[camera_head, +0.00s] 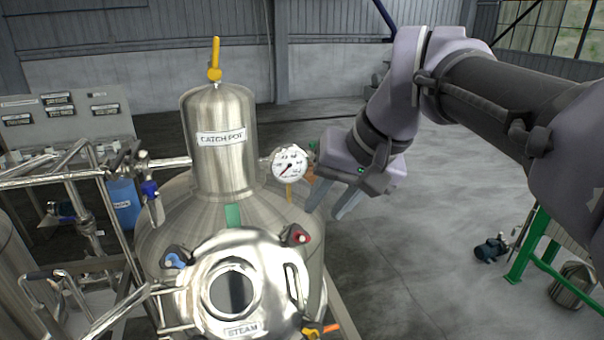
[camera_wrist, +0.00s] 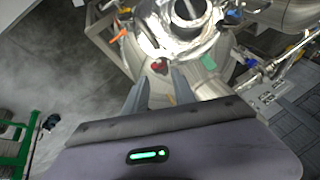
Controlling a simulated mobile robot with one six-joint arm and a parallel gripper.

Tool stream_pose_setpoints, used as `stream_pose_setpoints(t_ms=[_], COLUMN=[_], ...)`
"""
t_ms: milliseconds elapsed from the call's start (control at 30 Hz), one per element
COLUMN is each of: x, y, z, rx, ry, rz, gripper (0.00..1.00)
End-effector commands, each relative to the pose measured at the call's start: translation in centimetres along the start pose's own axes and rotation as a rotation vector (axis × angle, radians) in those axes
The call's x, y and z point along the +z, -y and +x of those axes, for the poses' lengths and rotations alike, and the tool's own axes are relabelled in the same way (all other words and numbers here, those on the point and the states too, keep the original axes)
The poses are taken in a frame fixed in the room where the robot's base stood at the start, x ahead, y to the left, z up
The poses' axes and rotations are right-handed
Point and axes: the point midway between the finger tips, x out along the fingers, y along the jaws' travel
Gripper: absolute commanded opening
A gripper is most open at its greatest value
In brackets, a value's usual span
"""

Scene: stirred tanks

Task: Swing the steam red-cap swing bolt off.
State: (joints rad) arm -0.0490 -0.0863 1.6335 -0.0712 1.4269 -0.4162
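The steel lid labelled STEAM (camera_head: 205,300) sits on the vessel, with a round sight glass in its middle. The red-cap swing bolt (camera_head: 299,235) is at the lid's far right edge; its cap also shows in the wrist view (camera_wrist: 159,67). It appears to sit at the lid's rim. My gripper (camera_head: 324,213) is above and to the right of the red cap, apart from it. In the wrist view my gripper (camera_wrist: 160,76) is open and empty, its two fingers pointing toward the red cap, which appears between and beyond the tips.
The CATCH POT (camera_head: 222,160) and pressure gauge (camera_head: 289,166) stand behind. Pipes crowd the left. Open floor lies right, with a green frame (camera_head: 530,245).

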Motion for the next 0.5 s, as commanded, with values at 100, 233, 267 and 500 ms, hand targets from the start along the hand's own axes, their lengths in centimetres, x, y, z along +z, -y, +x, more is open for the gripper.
stream_pose_setpoints(t_ms=[100, 233, 267, 500], x=[0.2, 0.1, 0.1, 0.1], y=[-0.1, 0.0, -0.1, -0.1], z=[3.8, 7.4, 8.1, 11.3], rx=[0.001, 0.001, 0.001, 0.001], ry=[0.006, 0.005, 0.005, 0.001], rz=[-0.001, -0.001, -0.001, -0.002], gripper=[0.32, 0.32, 0.32, 0.32])
